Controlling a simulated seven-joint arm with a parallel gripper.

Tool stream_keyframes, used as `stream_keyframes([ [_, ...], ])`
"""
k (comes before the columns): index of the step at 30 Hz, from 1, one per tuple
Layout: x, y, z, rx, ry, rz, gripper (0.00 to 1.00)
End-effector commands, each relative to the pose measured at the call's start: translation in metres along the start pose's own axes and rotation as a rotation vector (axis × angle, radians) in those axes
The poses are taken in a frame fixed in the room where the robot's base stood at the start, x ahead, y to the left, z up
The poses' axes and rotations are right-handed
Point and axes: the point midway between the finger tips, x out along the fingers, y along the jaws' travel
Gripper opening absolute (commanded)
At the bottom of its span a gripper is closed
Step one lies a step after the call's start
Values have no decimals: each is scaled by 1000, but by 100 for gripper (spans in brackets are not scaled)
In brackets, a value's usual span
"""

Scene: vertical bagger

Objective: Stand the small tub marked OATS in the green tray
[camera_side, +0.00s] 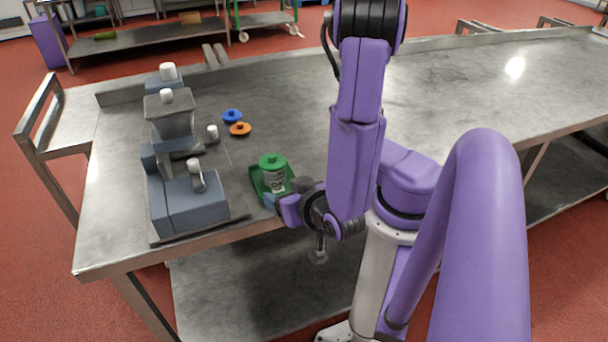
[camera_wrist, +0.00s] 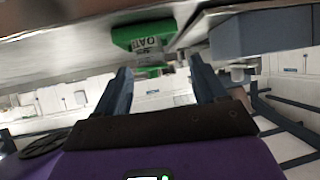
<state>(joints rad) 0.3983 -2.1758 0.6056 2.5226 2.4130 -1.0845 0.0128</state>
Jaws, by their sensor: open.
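The small tub (camera_side: 274,181) has a green lid and a pale label. It stands upright in the green tray (camera_side: 256,182) near the table's front edge. In the wrist view, which is upside down, the tub (camera_wrist: 148,45) shows the label OATS, and the tray (camera_wrist: 125,33) is at its base. My gripper (camera_side: 271,201) is low at the tub's near side in the side view. In the wrist view my gripper (camera_wrist: 160,65) has its two fingers well apart, with nothing held between them. The tub appears beyond the fingertips.
A blue-grey bagging machine (camera_side: 188,205) with a hopper stands left of the tray. A blue lid-like disc (camera_side: 232,116) and an orange one (camera_side: 240,129) lie behind the tray. The steel table (camera_side: 480,90) is clear at the back right.

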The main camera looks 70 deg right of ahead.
Motion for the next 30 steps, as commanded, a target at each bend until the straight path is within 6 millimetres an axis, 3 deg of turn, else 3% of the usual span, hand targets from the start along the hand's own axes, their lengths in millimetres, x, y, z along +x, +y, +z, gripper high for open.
stream_keyframes([
  [5,-18,-53,34,-40,-331,-230,71],
  [9,-53,-90,53,-120,-591,-453,71],
  [15,-113,-110,54,-314,-865,-762,71],
  [18,-138,-104,47,-451,-952,-900,71],
  [23,-159,-78,28,-717,-1013,-1067,71],
  [26,-157,-54,14,-908,-1004,-1123,71],
  [30,-137,-18,-10,-1177,-939,-1122,71],
])
